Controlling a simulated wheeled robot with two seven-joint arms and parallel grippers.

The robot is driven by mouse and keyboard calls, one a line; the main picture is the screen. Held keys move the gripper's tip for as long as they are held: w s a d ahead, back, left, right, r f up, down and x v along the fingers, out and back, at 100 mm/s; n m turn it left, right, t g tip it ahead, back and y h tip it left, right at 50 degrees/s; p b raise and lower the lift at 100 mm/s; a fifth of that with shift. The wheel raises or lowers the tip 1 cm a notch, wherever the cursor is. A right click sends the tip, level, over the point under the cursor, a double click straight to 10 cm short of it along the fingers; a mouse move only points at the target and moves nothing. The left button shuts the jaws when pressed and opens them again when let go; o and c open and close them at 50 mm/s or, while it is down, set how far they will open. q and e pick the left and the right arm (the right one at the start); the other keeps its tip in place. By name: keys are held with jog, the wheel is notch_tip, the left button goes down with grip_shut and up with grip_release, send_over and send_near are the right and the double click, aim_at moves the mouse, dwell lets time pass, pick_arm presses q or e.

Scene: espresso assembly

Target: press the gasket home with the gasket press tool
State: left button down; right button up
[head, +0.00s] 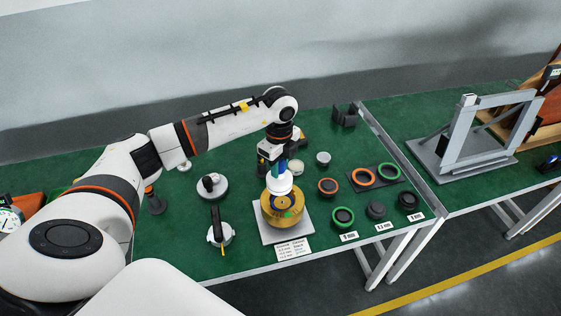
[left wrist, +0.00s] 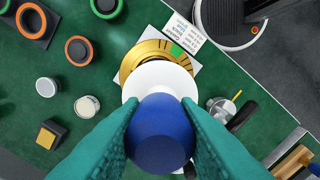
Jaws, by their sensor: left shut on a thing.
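My left gripper (head: 276,160) is shut on the blue knob of the gasket press tool (left wrist: 160,135), with one teal finger on each side. The tool's white disc (head: 279,183) is below the knob, over the brass group head (head: 283,214) on its pale square base plate (head: 262,234). The white disc also shows in the left wrist view (left wrist: 160,78), where it covers part of the brass ring (left wrist: 150,52). The disc hides the gasket seat, so I cannot tell whether the gasket is under it or how deep it sits. My right gripper is not in view.
A portafilter (head: 220,234) and a round tamper-like part (head: 212,187) lie left of the base plate. Green, orange and black rings stand to the right, with a green ring (head: 343,217) nearest. A grey frame (head: 480,130) stands on the right table. Printed cards lie along the front edge.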

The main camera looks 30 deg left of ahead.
aim_at(282, 179)
pick_arm(q)
jog(key=shift+w+d+r, duration=0.15)
jog(key=shift+w+d, duration=0.15)
jog(key=shift+w, duration=0.15)
jog(key=shift+w+d, duration=0.1)
jog(key=shift+s, duration=0.35)
jog(key=shift+f+b, duration=0.35)
jog(key=shift+f, duration=0.05)
jog(key=shift+f+b, duration=0.4)
jog(key=shift+f, duration=0.15)
jog(key=shift+f+b, duration=1.45)
jog(key=shift+f, duration=0.8)
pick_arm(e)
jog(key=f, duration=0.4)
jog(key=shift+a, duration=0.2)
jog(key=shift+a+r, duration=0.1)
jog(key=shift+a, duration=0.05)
